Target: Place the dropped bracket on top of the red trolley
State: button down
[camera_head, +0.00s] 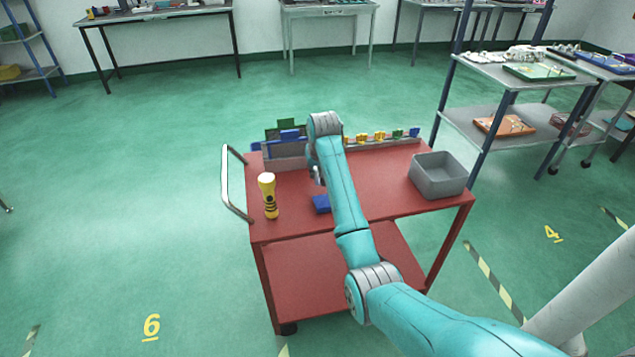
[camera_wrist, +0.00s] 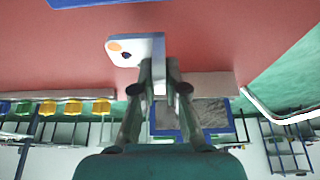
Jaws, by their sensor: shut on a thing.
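My gripper (camera_wrist: 160,76) is shut on a pale metal bracket (camera_wrist: 124,52), which has a flat plate with a hole and an upright part between the fingertips. The red trolley (camera_head: 395,201) stands in front of me in the head view. Its red top (camera_wrist: 215,32) also fills the upper part of the wrist view, behind the bracket. The bracket is over the trolley top; I cannot tell whether it touches it. In the head view my arm reaches over the trolley and hides most of the gripper and the bracket.
On the trolley are a yellow torch-like object (camera_head: 268,196) at left, a small blue object (camera_head: 321,204), a grey bin (camera_head: 438,176) at right, and a back rail with yellow and blue pieces (camera_head: 380,137). A shelf unit (camera_head: 475,125) stands at right. Floor at left is clear.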

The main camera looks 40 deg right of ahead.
aim_at(316, 182)
jog(key=shift+f, duration=2.2)
jog(key=shift+f, duration=0.1)
jog(key=c, duration=1.2)
grip_release()
jog(key=v, duration=1.2)
